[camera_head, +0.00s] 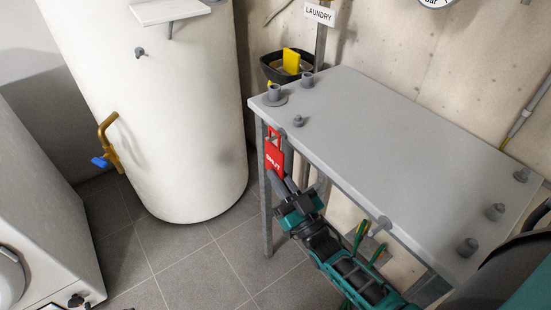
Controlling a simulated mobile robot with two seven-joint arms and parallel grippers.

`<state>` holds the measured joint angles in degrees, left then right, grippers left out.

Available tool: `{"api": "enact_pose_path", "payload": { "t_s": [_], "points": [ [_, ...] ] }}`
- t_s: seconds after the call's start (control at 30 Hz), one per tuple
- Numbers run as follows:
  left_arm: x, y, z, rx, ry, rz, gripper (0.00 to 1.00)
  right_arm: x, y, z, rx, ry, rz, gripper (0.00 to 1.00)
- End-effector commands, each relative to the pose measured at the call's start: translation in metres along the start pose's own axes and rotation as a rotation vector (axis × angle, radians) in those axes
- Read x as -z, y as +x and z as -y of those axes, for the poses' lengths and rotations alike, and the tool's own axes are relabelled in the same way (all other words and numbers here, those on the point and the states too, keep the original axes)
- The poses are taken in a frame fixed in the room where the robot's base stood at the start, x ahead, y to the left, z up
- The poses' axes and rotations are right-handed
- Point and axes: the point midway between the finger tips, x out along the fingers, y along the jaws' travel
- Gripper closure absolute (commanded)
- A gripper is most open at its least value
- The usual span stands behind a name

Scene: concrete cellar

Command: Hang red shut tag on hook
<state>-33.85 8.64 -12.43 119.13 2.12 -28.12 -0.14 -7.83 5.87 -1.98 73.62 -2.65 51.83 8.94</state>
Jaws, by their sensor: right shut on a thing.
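The red tag (274,157), with white lettering "SHUT" and a hole near its top, hangs upright in front of the left front corner of the grey table. My right gripper (284,185) is shut on the lower end of the tag, below the tabletop edge. I cannot tell whether the tag touches the table leg behind it. A small dark hook-like peg (140,52) sticks out of the white tank. I cannot tell which one is the task's hook. My left gripper is not in view.
The grey table (390,130) carries several grey pipe stubs and has a clear middle. The white tank (170,120) has a brass valve with a blue handle (101,161). A black bin (270,65) stands behind the table. Tiled floor (180,255) lies open between.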

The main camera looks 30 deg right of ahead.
Motion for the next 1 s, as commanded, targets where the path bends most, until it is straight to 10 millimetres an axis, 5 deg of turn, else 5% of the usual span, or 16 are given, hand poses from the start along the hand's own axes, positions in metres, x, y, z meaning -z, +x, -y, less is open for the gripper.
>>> {"api": "enact_pose_path", "payload": {
  "t_s": [0.53,1.0],
  "points": [
    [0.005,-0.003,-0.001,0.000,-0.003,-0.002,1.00,0.004,0.002,0.003,0.000,0.000,0.000,1.00],
    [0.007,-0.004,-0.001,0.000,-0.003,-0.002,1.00,0.004,0.002,0.034,0.000,0.001,-0.001,1.00]
  ]
}}
